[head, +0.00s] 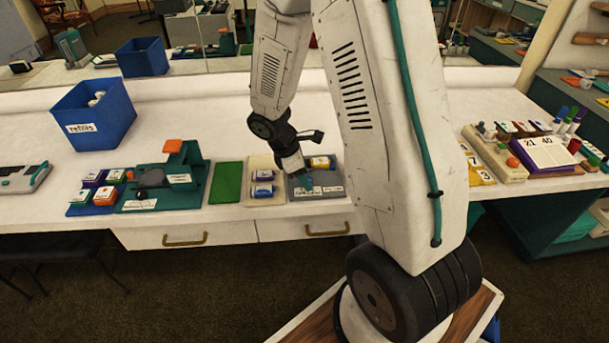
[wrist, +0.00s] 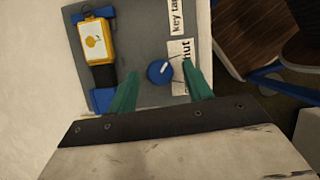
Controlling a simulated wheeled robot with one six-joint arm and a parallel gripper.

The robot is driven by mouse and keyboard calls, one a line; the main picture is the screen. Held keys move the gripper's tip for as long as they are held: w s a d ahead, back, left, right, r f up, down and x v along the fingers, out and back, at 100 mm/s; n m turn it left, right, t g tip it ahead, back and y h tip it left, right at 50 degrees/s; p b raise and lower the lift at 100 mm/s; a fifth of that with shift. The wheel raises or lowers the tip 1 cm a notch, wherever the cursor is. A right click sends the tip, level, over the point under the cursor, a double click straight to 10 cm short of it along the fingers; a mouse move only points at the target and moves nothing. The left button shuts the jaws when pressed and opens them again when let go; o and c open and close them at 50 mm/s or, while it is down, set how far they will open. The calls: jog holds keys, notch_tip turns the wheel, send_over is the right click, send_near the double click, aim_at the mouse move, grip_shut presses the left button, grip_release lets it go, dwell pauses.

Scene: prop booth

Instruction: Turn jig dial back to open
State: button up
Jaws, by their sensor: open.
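The grey jig board (head: 330,180) lies near the front edge of the white counter and also fills the wrist view (wrist: 140,20). Its round blue dial (wrist: 159,72) has a white mark slanting to the upper right, towards a label (wrist: 181,52) that reads "hut", its first part hidden. A "key tag" label (wrist: 176,15) lies above that. A yellow tag (wrist: 98,40) sits in a blue and black holder left of the dial. My gripper (wrist: 160,70) is open over the board, one teal finger on each side of the dial. I cannot tell whether they touch it.
A beige tray with blue pieces (head: 263,189) and a green mat (head: 226,182) lie left of the jig. A teal press (head: 180,185) stands farther left. A blue refills bin (head: 94,115) stands behind. Counter behind the jig is mostly clear.

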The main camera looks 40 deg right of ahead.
jog(key=shift+f, duration=0.2)
jog(key=c, duration=1)
jog(key=shift+o, duration=0.2)
